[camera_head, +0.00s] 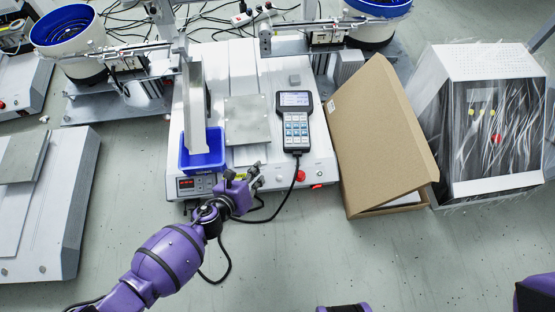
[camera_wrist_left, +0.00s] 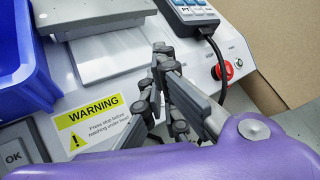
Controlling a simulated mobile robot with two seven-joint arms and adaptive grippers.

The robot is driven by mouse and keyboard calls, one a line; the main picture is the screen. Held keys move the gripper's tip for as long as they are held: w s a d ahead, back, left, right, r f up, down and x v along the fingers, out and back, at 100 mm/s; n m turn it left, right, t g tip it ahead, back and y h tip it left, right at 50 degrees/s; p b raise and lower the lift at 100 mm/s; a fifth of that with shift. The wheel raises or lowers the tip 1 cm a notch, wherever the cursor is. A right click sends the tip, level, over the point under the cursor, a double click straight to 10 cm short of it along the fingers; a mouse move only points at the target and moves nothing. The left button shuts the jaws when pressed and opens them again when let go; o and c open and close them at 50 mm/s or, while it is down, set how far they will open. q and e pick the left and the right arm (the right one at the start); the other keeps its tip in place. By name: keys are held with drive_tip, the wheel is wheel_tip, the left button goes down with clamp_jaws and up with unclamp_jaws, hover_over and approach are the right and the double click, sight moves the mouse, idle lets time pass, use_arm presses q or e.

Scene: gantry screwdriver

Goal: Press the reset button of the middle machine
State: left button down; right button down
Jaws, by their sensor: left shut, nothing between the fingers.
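The middle machine (camera_head: 245,75) is a white gantry unit at the centre of the head view. Its front panel carries a small red display (camera_head: 186,184) at left and a red round button (camera_head: 300,175) at right. The red button also shows in the left wrist view (camera_wrist_left: 222,70). I cannot tell which control is the reset button. My left gripper (camera_head: 255,174) is shut and empty, in front of the panel between display and red button. Its fingers also show in the left wrist view (camera_wrist_left: 160,88); I cannot tell whether they touch the panel. My right gripper is out of view.
A blue bin (camera_head: 203,160) and a handheld keypad (camera_head: 294,120) with a hanging cable sit on the machine. A cardboard box (camera_head: 375,125) leans close on its right, beside a wrapped machine (camera_head: 490,120). Another machine (camera_head: 50,205) stands at left. Floor in front is clear.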

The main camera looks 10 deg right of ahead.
use_arm(q)
drive_tip(key=r+p, duration=0.2)
drive_tip(key=s+r+p, duration=0.1)
drive_tip(key=shift+s+r+p, duration=0.1)
drive_tip(key=shift+r+p, duration=0.25)
drive_tip(key=shift+s+r+p, duration=0.25)
drive_tip(key=shift+r+p, duration=0.25)
drive_tip(key=shift+s+r+p, duration=0.2)
drive_tip(key=shift+r+p, duration=0.25)
drive_tip(key=shift+r, duration=0.05)
